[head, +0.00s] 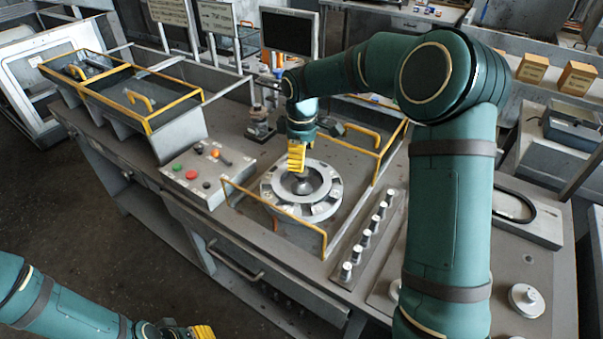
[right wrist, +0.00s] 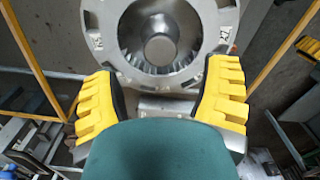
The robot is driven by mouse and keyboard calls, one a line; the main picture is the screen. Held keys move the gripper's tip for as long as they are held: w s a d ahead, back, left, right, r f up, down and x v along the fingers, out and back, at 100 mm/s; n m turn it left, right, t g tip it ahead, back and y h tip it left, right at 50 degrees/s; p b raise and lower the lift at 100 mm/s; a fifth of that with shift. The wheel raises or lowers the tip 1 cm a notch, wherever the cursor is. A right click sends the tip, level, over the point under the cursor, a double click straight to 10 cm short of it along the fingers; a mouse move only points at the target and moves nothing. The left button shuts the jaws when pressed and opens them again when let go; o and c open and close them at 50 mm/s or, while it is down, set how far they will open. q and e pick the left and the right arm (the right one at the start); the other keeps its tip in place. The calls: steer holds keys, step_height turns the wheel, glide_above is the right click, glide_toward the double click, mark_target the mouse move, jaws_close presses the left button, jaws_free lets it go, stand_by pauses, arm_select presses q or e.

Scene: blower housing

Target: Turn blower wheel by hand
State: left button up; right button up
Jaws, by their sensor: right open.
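The blower housing (head: 318,208) is a round grey ring with marked segments, lying on the bench inside a yellow-railed frame. Its blower wheel (head: 300,184) sits in the central opening. In the right wrist view the ring (right wrist: 215,55) fills the top, and the bladed wheel (right wrist: 162,62) with its round hub shows inside it. My right gripper (head: 296,158) has yellow fingers and hangs over the housing's far edge. My left gripper (head: 195,332) is low at the bottom edge, partly cut off, away from the bench.
Yellow rails (head: 318,240) border the housing at the front and right. A control box (head: 205,172) with coloured buttons stands to the left. A row of metal knobs (head: 364,240) lies to the right. A yellow-edged bin (head: 150,115) stands at the back left.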

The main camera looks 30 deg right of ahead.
mark_target(302, 182)
steer(key=shift+f+b, duration=0.35)
steer(key=shift+f, duration=2.3)
jaws_close()
